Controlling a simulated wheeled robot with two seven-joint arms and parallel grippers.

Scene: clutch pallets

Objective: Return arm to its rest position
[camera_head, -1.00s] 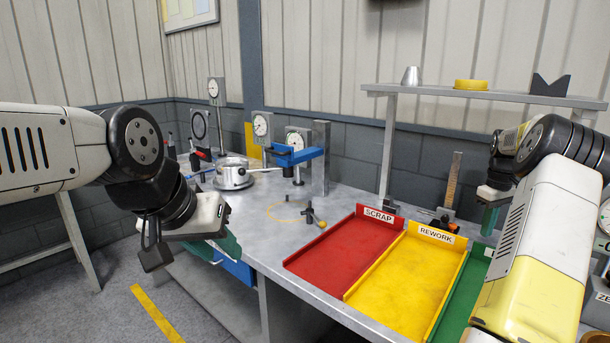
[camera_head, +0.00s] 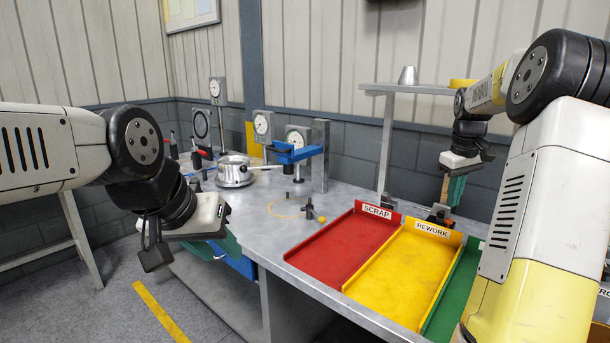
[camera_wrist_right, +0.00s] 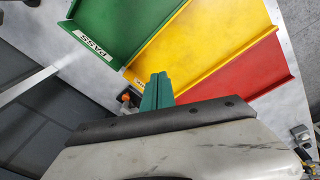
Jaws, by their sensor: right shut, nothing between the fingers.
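My right arm comes in from the right in the head view, its forearm raised above the bench. My right gripper (camera_head: 455,190) hangs with its green fingers pointing down, behind the trays and near the shelf post. In the right wrist view the green fingers (camera_wrist_right: 157,92) are together with nothing between them. My left arm reaches in from the left, and my left gripper (camera_head: 228,243) hangs beside the bench's front left edge. Its green fingers are mostly hidden behind its housing, so its opening cannot be made out.
The red SCRAP tray (camera_head: 335,252), yellow REWORK tray (camera_head: 395,280) and green PASS tray (camera_wrist_right: 120,22) look empty. A shelf (camera_head: 425,88) stands behind them. Dial gauges (camera_head: 263,125), a silver round part (camera_head: 233,172) and a small yellow ball (camera_head: 322,220) are on the bench (camera_head: 270,235).

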